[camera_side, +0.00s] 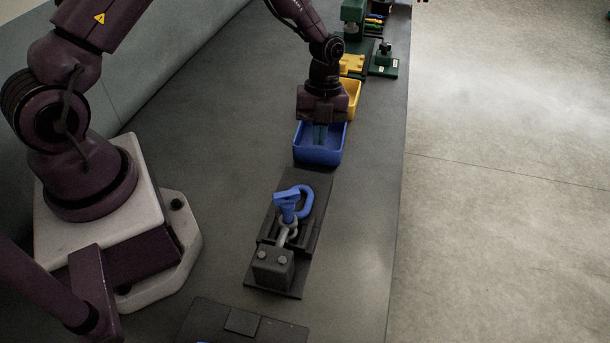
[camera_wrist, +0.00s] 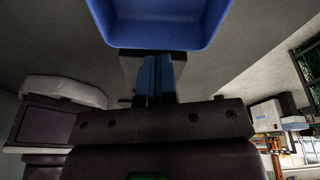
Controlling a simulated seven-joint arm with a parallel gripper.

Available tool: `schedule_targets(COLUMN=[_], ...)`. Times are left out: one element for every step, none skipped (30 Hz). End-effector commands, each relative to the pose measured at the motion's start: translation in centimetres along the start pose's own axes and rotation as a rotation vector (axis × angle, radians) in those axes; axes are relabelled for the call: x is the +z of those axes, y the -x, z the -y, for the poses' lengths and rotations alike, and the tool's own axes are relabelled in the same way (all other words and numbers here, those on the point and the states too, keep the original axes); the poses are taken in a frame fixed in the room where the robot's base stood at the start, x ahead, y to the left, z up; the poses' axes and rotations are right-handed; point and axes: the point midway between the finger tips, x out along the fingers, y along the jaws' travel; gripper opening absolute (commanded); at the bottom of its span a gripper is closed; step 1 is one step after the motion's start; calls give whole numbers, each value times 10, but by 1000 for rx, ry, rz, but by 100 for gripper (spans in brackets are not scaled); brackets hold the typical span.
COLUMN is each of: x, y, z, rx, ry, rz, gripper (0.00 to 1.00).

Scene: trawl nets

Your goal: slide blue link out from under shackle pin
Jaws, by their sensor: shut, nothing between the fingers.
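The blue link (camera_side: 308,203) is a rounded oval ring lying on the black fixture in the side view. A blue T-shaped piece (camera_side: 286,197), perhaps the handle of the shackle pin, stands at its left side and covers part of it. A grey metal shackle (camera_side: 287,232) sits just in front of them; exactly how pin and link overlap is hard to tell. My gripper (camera_side: 320,138) is away from the link, behind it, pointing down at the blue bin. Its blue fingers (camera_wrist: 158,76) are shut and empty in the wrist view. The link is not seen there.
The blue bin (camera_side: 318,157) stands behind the fixture (camera_side: 268,280), with a yellow bin (camera_side: 353,90) behind it. Green equipment (camera_side: 384,66) is at the far end. A dark plate (camera_side: 205,318) lies at the front. The bench right of the fixture is clear up to its edge.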

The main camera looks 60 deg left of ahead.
Motion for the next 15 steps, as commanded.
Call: schedule_targets(x=[6, 9, 12, 14, 15, 16, 17, 17, 15, 14, 11, 6, 2, -2, -9], y=[-2, -2, -2, -3, -3, -3, -3, -4, -4, -4, -5, -6, -7, -8, -10], z=[1, 2, 3, 3, 4, 4, 4, 4, 4, 4, 3, 2, 1, -1, -3], rx=[-3, -4, -5, -5, -5, -6, -6, -6, -6, -6, -5, -4, -4, -4, -3], ry=[-81, -124, -173, -204, -228, -253, -267, -277, -285, -289, -290, -291, -291, -291, -291], rz=[6, 10, 14, 17, 19, 22, 23, 24, 24, 24, 24, 24, 24, 25, 24], gripper=[0, 0, 0, 0, 0, 0, 0, 0, 0, 0, 0, 0, 0, 0, 0])
